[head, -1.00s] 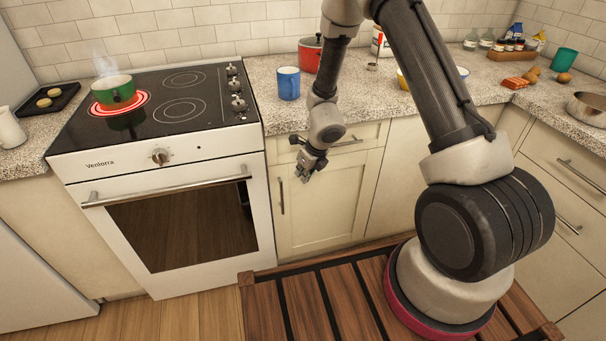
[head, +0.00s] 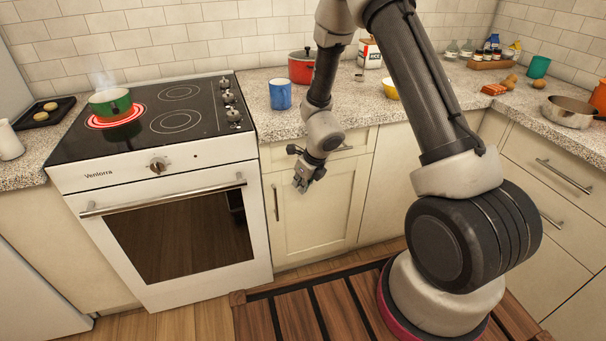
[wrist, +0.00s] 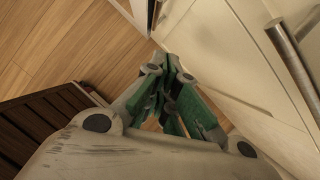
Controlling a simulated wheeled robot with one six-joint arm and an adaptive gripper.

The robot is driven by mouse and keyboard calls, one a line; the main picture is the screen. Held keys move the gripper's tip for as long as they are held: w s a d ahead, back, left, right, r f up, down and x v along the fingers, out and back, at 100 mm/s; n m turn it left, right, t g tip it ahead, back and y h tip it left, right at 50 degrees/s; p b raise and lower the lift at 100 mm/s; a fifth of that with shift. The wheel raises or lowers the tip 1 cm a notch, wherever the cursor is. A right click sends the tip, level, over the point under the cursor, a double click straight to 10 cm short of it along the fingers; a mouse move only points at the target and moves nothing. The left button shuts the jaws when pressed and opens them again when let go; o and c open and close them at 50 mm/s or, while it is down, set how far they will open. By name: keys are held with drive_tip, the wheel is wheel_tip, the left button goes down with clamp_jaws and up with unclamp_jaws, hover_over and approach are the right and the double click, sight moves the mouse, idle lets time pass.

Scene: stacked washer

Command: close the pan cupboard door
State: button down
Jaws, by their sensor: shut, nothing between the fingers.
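A cream cupboard door (head: 315,222) with a recessed panel stands right of the oven, under a drawer. I take it to be the pan cupboard door. It looks flush with the cabinet front in the head view, with no clear gap. Its upright bar handle (head: 276,203) is near its left edge. My gripper (head: 300,186) points down in front of the door's upper part, right of the handle. In the wrist view the shut, empty fingers (wrist: 170,76) are close to a cream cabinet front; I cannot tell whether they touch it. A metal bar handle (wrist: 290,62) shows at right.
The oven (head: 170,215) stands left of the door, its handle bar (head: 165,196) sticking out. A green pot (head: 111,103) steams on a glowing burner. A blue mug (head: 280,95) and a red pot (head: 301,68) stand on the counter above.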

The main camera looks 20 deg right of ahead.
drive_tip(key=s+d+r+n+g+y, duration=0.15)
drive_tip(key=s+r+n+g, duration=0.25)
drive_tip(key=s+r+n, duration=1.35)
drive_tip(key=s+d+r+n+t+h, duration=0.2)
drive_tip(key=s+d+r+n, duration=0.4)
drive_tip(key=r, duration=0.3)
drive_tip(key=s+d+r+n+t+h, duration=0.1)
drive_tip(key=s+d+r+n+t, duration=0.1)
drive_tip(key=s+d+r+n, duration=0.3)
drive_tip(key=d+r+n, duration=0.1)
drive_tip(key=d+r, duration=0.2)
drive_tip(key=r, duration=0.2)
drive_tip(key=shift+s+d+r+t+h, duration=0.2)
drive_tip(key=shift+s+t+h, duration=0.1)
drive_tip(key=shift+s+h, duration=0.05)
